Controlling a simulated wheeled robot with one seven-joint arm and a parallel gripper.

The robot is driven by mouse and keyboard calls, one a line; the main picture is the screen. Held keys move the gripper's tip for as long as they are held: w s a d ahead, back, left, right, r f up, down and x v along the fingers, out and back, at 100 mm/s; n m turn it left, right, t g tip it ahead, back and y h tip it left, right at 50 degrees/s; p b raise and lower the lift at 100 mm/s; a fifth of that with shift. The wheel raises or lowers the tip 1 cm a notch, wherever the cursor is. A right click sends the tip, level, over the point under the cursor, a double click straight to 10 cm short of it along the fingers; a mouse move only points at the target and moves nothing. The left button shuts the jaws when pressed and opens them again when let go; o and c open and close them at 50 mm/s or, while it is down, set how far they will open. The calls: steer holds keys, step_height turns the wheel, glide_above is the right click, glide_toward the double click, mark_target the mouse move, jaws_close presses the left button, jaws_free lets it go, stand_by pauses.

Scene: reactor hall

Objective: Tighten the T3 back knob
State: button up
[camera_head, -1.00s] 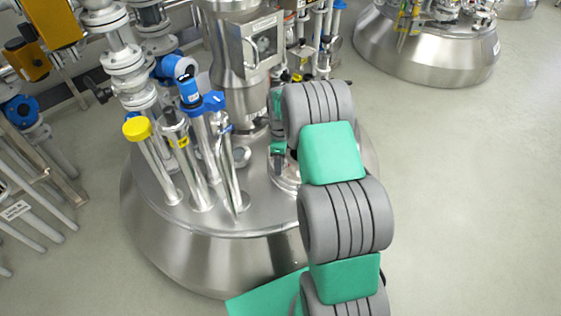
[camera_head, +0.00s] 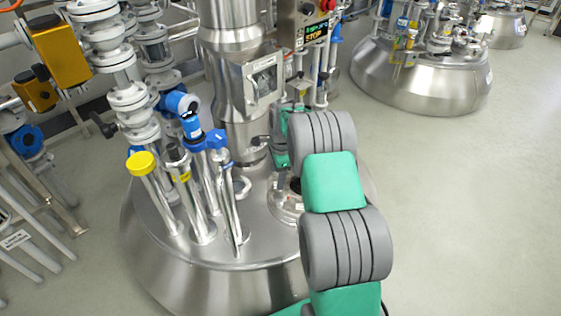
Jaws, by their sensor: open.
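The large steel reactor vessel (camera_head: 190,270) fills the middle of the head view, with pipes and fittings on its domed lid. My gripper (camera_head: 280,183) is low over the right side of the lid, beside a round flanged port (camera_head: 288,208). It is mostly hidden behind my grey and green arm, and only a small dark part shows. It is open, and I see nothing held in it. I cannot pick out the T3 back knob; my arm covers part of the port area. A small dark handle (camera_head: 262,141) shows left of my wrist, near the steel column.
Slanted steel tubes, one with a yellow cap (camera_head: 141,163), and blue-headed fittings (camera_head: 203,135) stand left of my gripper. A steel column (camera_head: 232,90) rises behind. A control box with a lit display (camera_head: 316,33) hangs at the top. Floor at right is clear, before another vessel (camera_head: 415,85).

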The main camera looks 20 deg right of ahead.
steer(key=w+d+r+n+t+y+b, duration=0.15)
steer(key=w+d+n, duration=0.3)
steer(key=n, duration=0.95)
steer(key=w+d+r+n+t+y+b, duration=0.15)
steer(key=w+d+n, duration=0.35)
steer(key=n, duration=0.9)
steer(key=shift+h, duration=0.4)
steer(key=x, duration=0.2)
steer(key=b+x, duration=0.1)
steer(key=x, duration=0.5)
steer(key=shift+w+a+f+b, duration=0.1)
steer(key=shift+w+a+b, duration=0.25)
steer(key=shift+c, duration=0.2)
steer(key=c, duration=1.3)
steer(key=shift+c, duration=0.2)
